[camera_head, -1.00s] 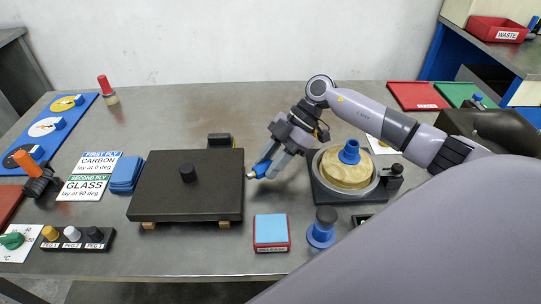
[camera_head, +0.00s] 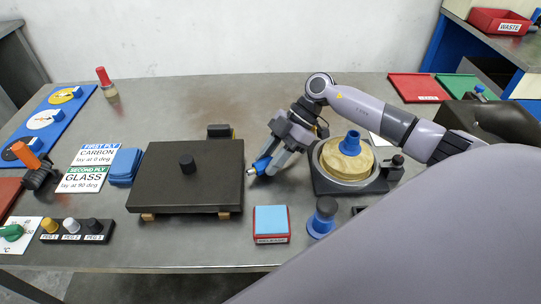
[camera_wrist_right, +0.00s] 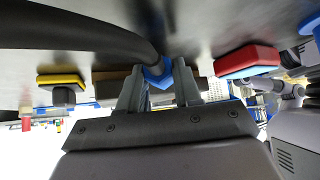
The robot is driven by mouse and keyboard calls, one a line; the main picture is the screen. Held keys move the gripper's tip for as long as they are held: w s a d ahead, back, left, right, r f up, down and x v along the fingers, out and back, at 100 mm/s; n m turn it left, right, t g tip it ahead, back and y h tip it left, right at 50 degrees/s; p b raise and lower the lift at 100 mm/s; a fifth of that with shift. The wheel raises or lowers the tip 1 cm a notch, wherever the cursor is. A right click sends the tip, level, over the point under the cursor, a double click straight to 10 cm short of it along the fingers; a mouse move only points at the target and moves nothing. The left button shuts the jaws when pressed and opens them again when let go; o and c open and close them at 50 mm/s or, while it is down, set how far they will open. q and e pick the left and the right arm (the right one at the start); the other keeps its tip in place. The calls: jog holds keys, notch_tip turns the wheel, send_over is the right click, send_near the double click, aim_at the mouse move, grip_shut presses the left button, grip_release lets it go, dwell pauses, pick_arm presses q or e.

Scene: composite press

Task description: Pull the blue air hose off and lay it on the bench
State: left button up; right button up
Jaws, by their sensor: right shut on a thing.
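My right gripper (camera_head: 269,166) is beside the right edge of the black plate (camera_head: 215,194), low over the bench (camera_head: 330,88). It is shut on a small blue piece (camera_head: 261,164), which looks like the air hose's end and has a pale tip pointing left. In the right wrist view the blue piece (camera_wrist_right: 158,74) sits between the fingertips of the gripper (camera_wrist_right: 160,85). A dark curved length runs from it to the upper left there. I cannot tell whether the piece touches the bench.
A blue-topped block (camera_head: 271,219) and a blue-based knob (camera_head: 322,222) stand in front.

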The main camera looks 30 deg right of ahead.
jog(key=shift+f, duration=0.25)
jog(key=o, duration=1.1)
jog(key=shift+o, duration=0.2)
jog(key=shift+v, duration=3.55)
jog(key=shift+a, duration=0.1)
